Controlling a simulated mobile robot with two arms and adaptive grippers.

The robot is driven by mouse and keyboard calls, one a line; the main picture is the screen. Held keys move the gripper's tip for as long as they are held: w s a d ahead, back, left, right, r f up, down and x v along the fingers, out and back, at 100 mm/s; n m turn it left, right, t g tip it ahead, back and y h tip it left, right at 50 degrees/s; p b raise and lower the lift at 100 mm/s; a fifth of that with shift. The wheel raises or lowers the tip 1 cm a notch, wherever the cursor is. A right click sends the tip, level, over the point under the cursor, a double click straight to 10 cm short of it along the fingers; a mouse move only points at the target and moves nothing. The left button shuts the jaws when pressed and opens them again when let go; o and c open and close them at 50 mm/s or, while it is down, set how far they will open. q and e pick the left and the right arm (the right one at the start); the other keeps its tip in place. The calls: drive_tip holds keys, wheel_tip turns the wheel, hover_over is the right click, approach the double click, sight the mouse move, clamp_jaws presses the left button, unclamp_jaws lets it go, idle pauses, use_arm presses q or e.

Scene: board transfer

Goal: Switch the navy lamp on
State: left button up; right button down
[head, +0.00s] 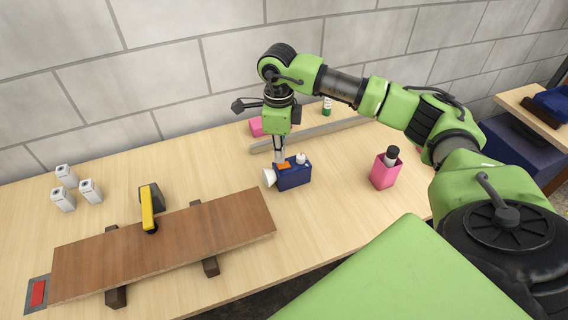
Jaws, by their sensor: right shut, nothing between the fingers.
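The navy lamp (293,178) stands on the wooden table, right of the board. It is a small navy box with a white cone-shaped head (269,177) on its left end, an orange patch (284,165) on top and a white knob (301,158) at its right. My right gripper (280,160) points down from above, shut and empty, with its tips at or just over the orange patch. I cannot tell whether they touch it. I cannot make out any light from the lamp. My left gripper is not in view.
A brown board (190,238) lies on dark supports at the front left, with a yellow-handled tool (147,208) at its back edge. Several white boxes (64,200) stand at the left. A pink cup (383,173) holding a dark bottle stands right of the lamp. A grey rail (335,127) lies behind.

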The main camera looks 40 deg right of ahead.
sight(280, 165)
drive_tip(key=shift+f+b, duration=0.9)
drive_tip(key=shift+f, duration=0.25)
idle(0.7)
drive_tip(key=shift+r, duration=0.15)
drive_tip(key=shift+r+p, duration=2.1)
drive_tip(key=shift+r, duration=1.35)
